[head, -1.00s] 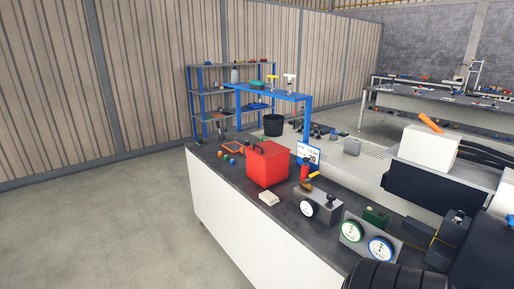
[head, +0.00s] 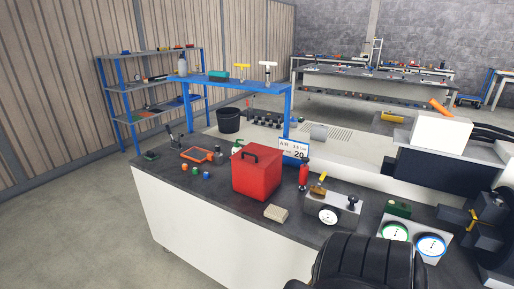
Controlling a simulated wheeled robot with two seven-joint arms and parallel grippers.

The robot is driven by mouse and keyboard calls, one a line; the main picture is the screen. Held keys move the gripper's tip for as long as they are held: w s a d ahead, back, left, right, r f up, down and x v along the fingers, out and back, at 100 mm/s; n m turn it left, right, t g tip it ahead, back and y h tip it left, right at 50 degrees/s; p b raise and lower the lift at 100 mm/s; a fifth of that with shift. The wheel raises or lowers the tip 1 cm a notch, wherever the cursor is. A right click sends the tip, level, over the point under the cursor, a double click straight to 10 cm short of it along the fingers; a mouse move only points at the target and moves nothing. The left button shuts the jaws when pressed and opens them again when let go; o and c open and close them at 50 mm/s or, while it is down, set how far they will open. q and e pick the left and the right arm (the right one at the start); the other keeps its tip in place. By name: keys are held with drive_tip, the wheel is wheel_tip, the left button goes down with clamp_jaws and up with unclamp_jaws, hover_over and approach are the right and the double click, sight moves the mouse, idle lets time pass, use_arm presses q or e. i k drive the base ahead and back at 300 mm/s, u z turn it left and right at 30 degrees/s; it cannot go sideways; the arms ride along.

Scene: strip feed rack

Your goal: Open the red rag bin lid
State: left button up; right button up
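The red rag bin (head: 256,178) is a red box standing on the dark top of the workbench. Its lid (head: 258,158) looks shut, with a dark handle (head: 249,154) on it. A black ribbed part, which looks like my own arm, shows at the bottom edge, to the right of and nearer than the bin.
Near the bin are a beige block (head: 276,212), a small red bottle (head: 303,174), a sign (head: 293,149), a gauge box (head: 332,208) and an orange frame (head: 197,155). A black bucket (head: 229,120) stands behind. Floor at the left is clear.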

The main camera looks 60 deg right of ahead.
sight(262, 156)
drive_tip(key=z, duration=0.8)
drive_tip(key=i, duration=1)
drive_tip(key=z, duration=1.15)
